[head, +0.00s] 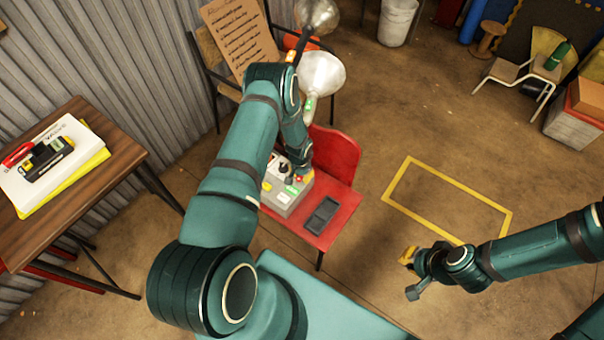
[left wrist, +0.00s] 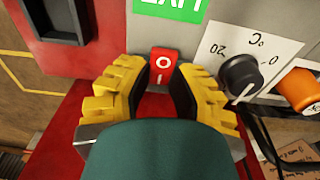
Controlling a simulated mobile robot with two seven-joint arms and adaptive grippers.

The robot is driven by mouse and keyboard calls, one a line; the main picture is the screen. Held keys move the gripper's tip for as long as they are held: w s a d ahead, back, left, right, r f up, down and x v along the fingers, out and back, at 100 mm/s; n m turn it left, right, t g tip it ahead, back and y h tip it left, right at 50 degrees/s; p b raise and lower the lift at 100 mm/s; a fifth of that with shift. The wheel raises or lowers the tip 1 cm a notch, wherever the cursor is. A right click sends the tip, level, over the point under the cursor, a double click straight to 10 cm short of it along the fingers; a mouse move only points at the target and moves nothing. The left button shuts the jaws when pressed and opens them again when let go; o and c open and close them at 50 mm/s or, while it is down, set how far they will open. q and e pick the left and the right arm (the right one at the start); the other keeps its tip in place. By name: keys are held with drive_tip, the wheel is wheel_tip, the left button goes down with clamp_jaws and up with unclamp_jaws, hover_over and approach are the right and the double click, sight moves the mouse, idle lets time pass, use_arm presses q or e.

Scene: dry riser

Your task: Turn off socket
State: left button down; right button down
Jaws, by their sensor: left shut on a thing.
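A grey socket box (head: 283,198) stands on a red seat (head: 340,228). In the left wrist view, a red rocker switch (left wrist: 163,66) marked O and I sits on its grey face. The yellow-tipped fingers of my left gripper (left wrist: 162,92) are on either side of the switch, shut on it. In the head view my left arm hides most of this gripper and part of the box. A dial (left wrist: 240,76) on a white label and an orange knob (left wrist: 298,90) are right of the switch. My right gripper (head: 411,260) is over the floor, away from the box; its opening is unclear.
A dark tray (head: 322,214) lies on the red seat beside the box. A wooden table (head: 133,148) with papers stands at left. A glass-like lamp (head: 321,74) and a chair are behind my left arm. A yellow-outlined floor area (head: 440,184) at right is clear.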

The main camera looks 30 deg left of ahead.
use_arm(q)
drive_tip(key=shift+s+t, duration=0.2)
drive_tip(key=shift+t, duration=0.7)
drive_tip(key=shift+s+t, duration=0.15)
drive_tip(key=shift+t, duration=0.75)
drive_tip(key=c, duration=0.8)
unclamp_jaws()
drive_tip(key=v, duration=1.2)
drive_tip(key=shift+w+a, duration=0.1)
drive_tip(key=shift+a, duration=0.1)
